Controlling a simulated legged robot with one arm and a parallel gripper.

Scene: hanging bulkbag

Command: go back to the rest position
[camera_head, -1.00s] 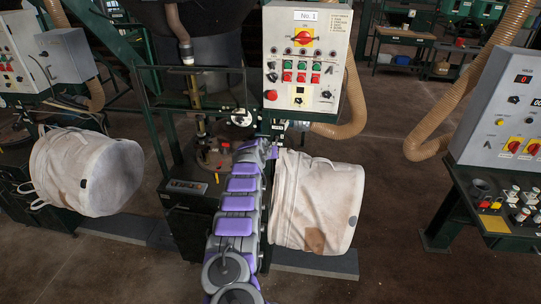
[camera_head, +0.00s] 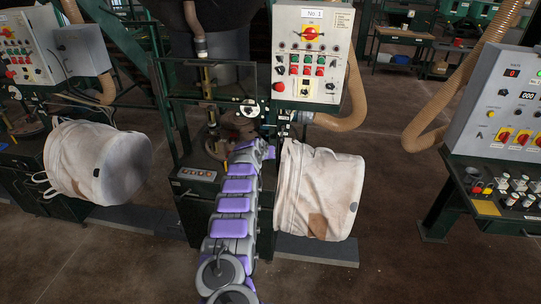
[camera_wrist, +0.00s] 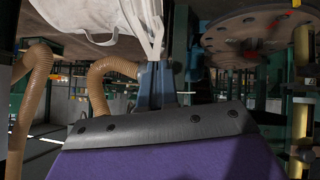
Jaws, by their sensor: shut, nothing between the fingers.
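My arm reaches forward from the bottom of the head view, with my gripper (camera_head: 268,150) at its far end, in front of the machine and close to the upper left edge of a white bulk bag (camera_head: 303,190). In the wrist view the narrow blue-grey fingers of my gripper (camera_wrist: 156,85) are together with nothing between them. A white bag and its strap (camera_wrist: 152,22) show just above and behind the fingers. I cannot tell whether they touch. The fingertips are hard to make out in the head view.
A control box (camera_head: 312,75) labelled No. 1 stands above the right bag. A second white bag (camera_head: 85,160) hangs at left. A console (camera_head: 500,120) stands at right, with a ribbed hose (camera_head: 440,110) beside it. Open floor (camera_head: 395,150) lies between the right bag and console.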

